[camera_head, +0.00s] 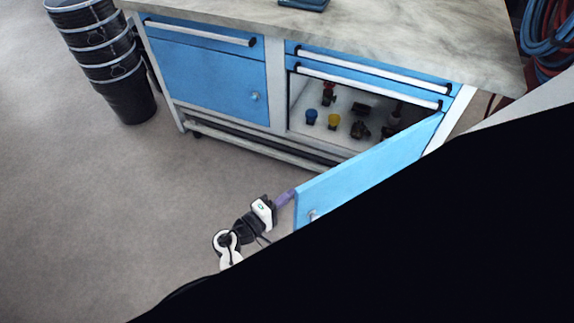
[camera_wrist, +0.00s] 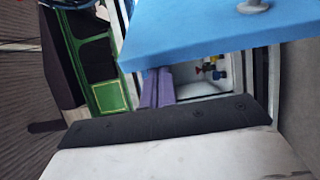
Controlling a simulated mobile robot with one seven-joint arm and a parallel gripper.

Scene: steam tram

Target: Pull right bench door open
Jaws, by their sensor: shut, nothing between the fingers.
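The right bench door (camera_head: 370,165) is blue and stands swung outward from the bench, with its hinged side at the right. Its round knob (camera_head: 313,215) is near the free edge, beside the black area covering the lower right. My gripper (camera_head: 287,197) has purple fingers, shut and empty, at the door's free edge. In the wrist view the fingers (camera_wrist: 158,88) reach past the door (camera_wrist: 200,38), which hides their tips. Whether they touch it I cannot tell. The knob (camera_wrist: 254,6) shows at the top there.
The open compartment (camera_head: 345,115) holds several small items, including blue and yellow ones. A closed blue left door (camera_head: 205,80) and drawers (camera_head: 370,68) flank it. Stacked black buckets (camera_head: 110,65) stand at the upper left. Floor left of the gripper is clear.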

